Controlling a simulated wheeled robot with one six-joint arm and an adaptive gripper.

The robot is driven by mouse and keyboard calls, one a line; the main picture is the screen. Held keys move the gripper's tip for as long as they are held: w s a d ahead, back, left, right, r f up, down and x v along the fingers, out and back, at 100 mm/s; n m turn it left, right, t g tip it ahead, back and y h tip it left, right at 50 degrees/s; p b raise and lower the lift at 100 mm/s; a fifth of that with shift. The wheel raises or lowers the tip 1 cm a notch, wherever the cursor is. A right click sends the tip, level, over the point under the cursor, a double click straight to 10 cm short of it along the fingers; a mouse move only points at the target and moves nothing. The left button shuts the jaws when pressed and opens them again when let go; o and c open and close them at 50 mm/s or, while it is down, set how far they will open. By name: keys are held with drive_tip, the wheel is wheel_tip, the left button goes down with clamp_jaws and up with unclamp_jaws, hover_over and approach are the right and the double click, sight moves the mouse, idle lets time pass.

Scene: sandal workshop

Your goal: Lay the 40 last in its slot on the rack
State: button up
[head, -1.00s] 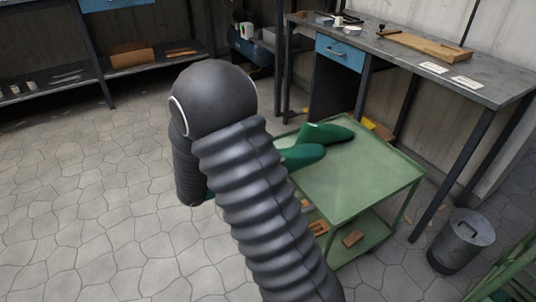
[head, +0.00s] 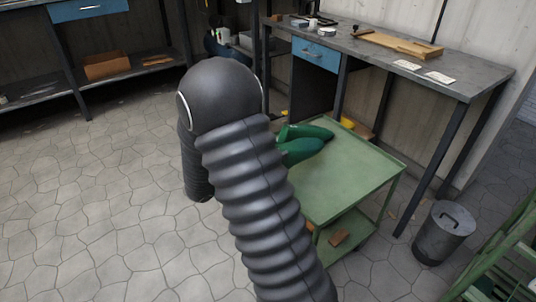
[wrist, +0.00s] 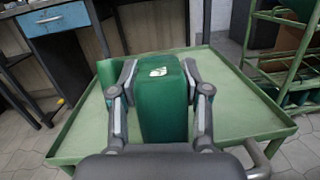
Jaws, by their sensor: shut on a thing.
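In the wrist view my gripper (wrist: 160,78) is shut on a green last (wrist: 163,112) with a small white label, whose number is too small to read. The held last is over the green cart top (wrist: 235,95); I cannot tell whether it touches it. A second green last (wrist: 104,72) is behind it to the left. In the head view two green lasts show at the cart's far left, the farther one (head: 310,131) and the nearer one (head: 302,150). My arm hides the gripper there. A green rack (wrist: 268,40) stands beyond the cart at right.
The rack's edge also shows at the lower right of the head view (head: 500,262). A metal bin (head: 443,235) stands between cart and rack. A workbench (head: 440,78) with a blue drawer is behind the cart. Open stone floor lies to the left.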

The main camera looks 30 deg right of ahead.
approach(315, 143)
drive_tip(key=shift+w+d+r, duration=0.1)
drive_tip(key=shift+d+r, duration=0.7)
drive_tip(key=shift+d, duration=0.35)
drive_tip(key=shift+s+d+r, duration=0.1)
drive_tip(key=shift+d+r, duration=0.7)
drive_tip(key=shift+d, duration=0.4)
drive_tip(key=shift+w+d+r, duration=0.1)
drive_tip(key=shift+d+r, duration=0.7)
drive_tip(key=shift+d, duration=0.35)
drive_tip(key=shift+d+f+b, duration=0.15)
drive_tip(key=shift+f+b, duration=0.15)
drive_tip(key=shift+b, duration=0.15)
drive_tip(key=shift+f+b, duration=0.9)
drive_tip(key=shift+f, duration=0.5)
drive_tip(key=shift+f, duration=0.25)
drive_tip(key=o, duration=1.2)
drive_tip(key=shift+f, duration=0.1)
drive_tip(key=a, duration=0.4)
drive_tip(key=a+f, duration=0.1)
drive_tip(key=a, duration=0.7)
drive_tip(key=shift+f, duration=0.15)
